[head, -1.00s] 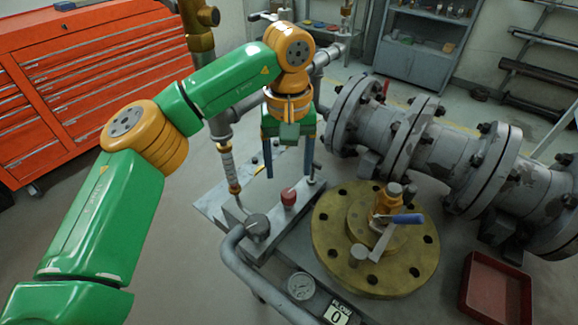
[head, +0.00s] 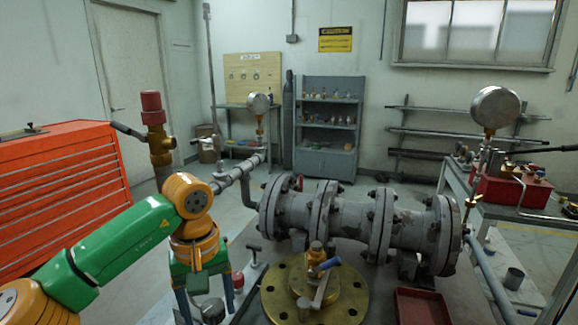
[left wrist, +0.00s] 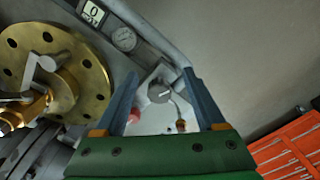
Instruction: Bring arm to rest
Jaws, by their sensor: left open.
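My left arm comes in from the left in the head view. Its gripper (head: 206,298) points down over the bench near a grey knob (head: 213,310) and left of a red knob (head: 238,280). The left wrist view shows the left gripper (left wrist: 159,74) open, its two blue fingers apart with nothing between their tips. Beyond the fingers lie the grey knob (left wrist: 159,92) and the red knob (left wrist: 109,119), on a pale plate. My right arm is not in view.
A grey flanged pipe (head: 345,220) runs behind the brass flange. A brass valve with a red cap (head: 152,110) stands behind the arm, near the orange tool cabinet (head: 60,170). A red tray (head: 425,306) is at lower right.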

